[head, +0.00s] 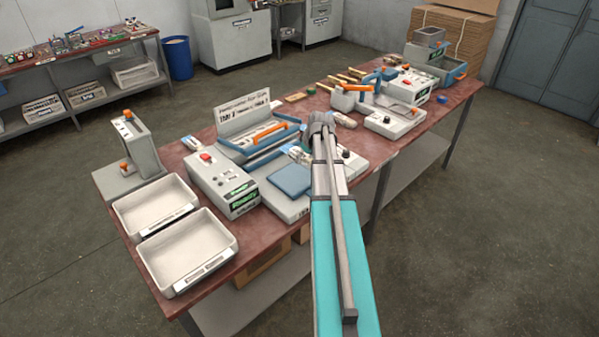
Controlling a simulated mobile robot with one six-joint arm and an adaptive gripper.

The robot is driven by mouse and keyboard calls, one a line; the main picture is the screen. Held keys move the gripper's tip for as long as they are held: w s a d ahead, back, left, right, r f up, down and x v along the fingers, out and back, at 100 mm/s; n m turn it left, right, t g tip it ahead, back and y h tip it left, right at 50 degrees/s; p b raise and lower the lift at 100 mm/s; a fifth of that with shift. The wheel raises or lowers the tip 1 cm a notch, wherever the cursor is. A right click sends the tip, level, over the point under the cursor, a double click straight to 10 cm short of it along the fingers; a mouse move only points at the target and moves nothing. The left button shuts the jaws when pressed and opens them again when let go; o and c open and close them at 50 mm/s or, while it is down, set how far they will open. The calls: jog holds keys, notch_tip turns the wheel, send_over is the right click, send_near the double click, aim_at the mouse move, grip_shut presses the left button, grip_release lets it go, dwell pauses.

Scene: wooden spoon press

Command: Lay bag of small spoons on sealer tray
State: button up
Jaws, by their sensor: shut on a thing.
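My arm reaches up from the bottom of the head view over the front of the workbench. My gripper (301,155) shows only in part at the left of the arm's far end, low over the sealer. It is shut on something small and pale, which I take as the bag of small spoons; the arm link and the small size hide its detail. The sealer (262,138) has a blue frame and an orange handle bar. A flat blue pad on a pale base, which looks like the sealer tray (290,179), lies just below and left of the gripper.
A control box (222,180) with a red button stands left of the tray. Two empty white bins (187,250) sit at the bench's front left. A grey press (138,150) stands behind them. Other machines (395,118) and tools crowd the bench's right half.

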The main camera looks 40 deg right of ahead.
aim_at(298, 171)
jog(key=shift+w+d+f+b, duration=0.15)
jog(key=shift+w+f+b, duration=0.55)
jog(key=shift+f, duration=0.15)
jog(key=shift+w+d+f+b, duration=0.1)
jog(key=shift+w+f+b, duration=0.5)
jog(key=shift+w+f, duration=0.15)
jog(key=shift+b+x, duration=0.65)
jog(key=shift+x, duration=0.15)
jog(key=shift+d+f+b, duration=0.1)
jog(key=shift+f+b, duration=1.2)
jog(key=shift+b, duration=0.05)
jog(key=shift+f, duration=0.15)
jog(key=o, duration=0.9)
